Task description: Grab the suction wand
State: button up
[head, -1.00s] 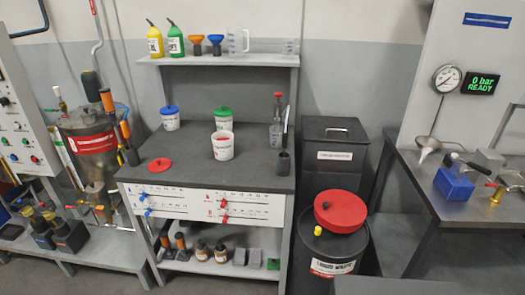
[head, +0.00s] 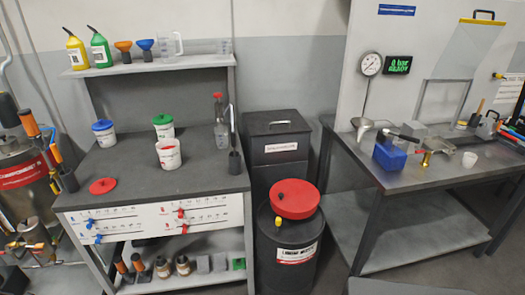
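I cannot tell for certain which thing is the suction wand. A slim dark rod (head: 232,120) stands upright in a small dark holder (head: 234,163) at the right end of the bench, beside a clear bottle with a red top (head: 219,128). Tools with orange handles (head: 29,123) stand at the far left, by a steel tank with a red band (head: 22,174). On the right table, a grey nozzle-like piece (head: 361,126) lies below the gauge, near a blue block (head: 389,156). My gripper is not in view.
The dark bench (head: 150,187) holds white tubs, one open (head: 168,155), and a red lid (head: 103,186). A black drum with a red lid (head: 293,200) and a dark bin (head: 279,127) fill the gap before the steel table (head: 460,173). Floor shows at the lower right.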

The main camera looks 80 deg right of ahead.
aim_at(233, 139)
jog(key=z, duration=2.2)
